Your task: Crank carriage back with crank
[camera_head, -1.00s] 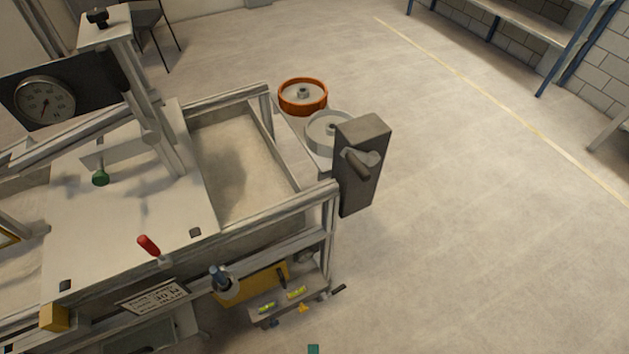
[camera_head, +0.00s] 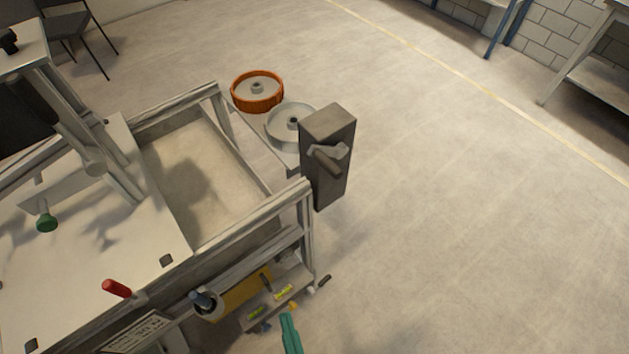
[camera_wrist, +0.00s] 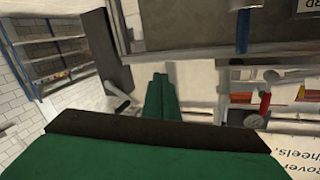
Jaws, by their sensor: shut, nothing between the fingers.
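The crank (camera_head: 328,155) is a grey arm and handle on the face of a dark grey box (camera_head: 335,120) at the sandbed frame's right corner. In the wrist view a crank-like grey part (camera_wrist: 118,97) shows just left of my fingertips, beside a dark upright block. The white deck with the dark gauge post, likely the carriage (camera_head: 95,270), stands left of the open sand. My gripper (camera_head: 289,325) is low in the head view, below and left of the crank. Its green fingers (camera_wrist: 161,85) are together, empty and apart from the crank.
The sandbed (camera_head: 205,180) has a metal frame. Orange (camera_head: 257,103) and grey (camera_head: 293,141) wheels sit behind the crank box. A lower shelf (camera_head: 262,312) holds small items near my gripper. The floor to the right is clear.

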